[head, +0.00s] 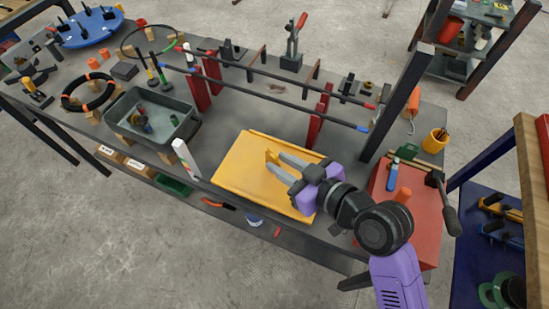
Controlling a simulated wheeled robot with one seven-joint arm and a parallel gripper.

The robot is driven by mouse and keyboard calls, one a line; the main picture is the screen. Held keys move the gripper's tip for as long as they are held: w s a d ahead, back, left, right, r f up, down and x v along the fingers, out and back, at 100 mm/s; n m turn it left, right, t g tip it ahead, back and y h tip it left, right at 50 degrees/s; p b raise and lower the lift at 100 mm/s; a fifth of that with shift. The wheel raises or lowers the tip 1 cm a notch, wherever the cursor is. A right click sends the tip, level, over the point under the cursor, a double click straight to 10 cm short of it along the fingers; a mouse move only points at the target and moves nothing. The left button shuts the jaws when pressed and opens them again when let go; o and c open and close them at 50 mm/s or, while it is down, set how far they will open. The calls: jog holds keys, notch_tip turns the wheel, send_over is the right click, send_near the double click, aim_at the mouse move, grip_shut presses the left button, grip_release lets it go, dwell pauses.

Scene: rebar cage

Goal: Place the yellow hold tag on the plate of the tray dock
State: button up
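The yellow hold tag (272,157) is a small yellow piece at the tips of my gripper (275,160). It spans the gap between the two grey fingers, which appear shut on it. The plate of the tray dock (238,178) is a flat yellow-orange plate with a raised rim, lying on the grey bench. My gripper reaches over its upper right half from the right. The tag is seen against the plate; I cannot tell whether it touches it. My gripper's purple body and the wrist hide the plate's right part.
A grey bin (152,120) is farther left. Long dark bars (265,97) on red supports run behind the plate. A dark post (396,103) rises at the right.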

jog(key=v, duration=0.8)
jog(key=shift+s+d+b, duration=0.2)
jog(key=shift+s+b, duration=0.1)
jog(key=shift+b, duration=0.05)
jog(key=shift+r, duration=0.15)
notch_tip(320, 180, up, 4)
jog(key=w+d+m+t, duration=0.2)
jog(key=w+t, duration=0.1)
jog(key=s+d+m+t+h, duration=0.2)
jog(key=s+d+t+h, duration=0.2)
jog(key=s+d, duration=0.3)
jog(key=s+d+f+m+h, duration=0.2)
jog(key=s+h, duration=0.1)
jog(key=s, duration=0.7)
jog(key=s+d+f+m+g+h, duration=0.1)
jog(key=s+d+f+m+h, duration=0.1)
jog(key=s, duration=0.8)
jog(key=shift+d+f+m+h, duration=0.4)
jog(key=shift+d+m+h, duration=0.1)
jog(key=shift+d+m, duration=0.25)
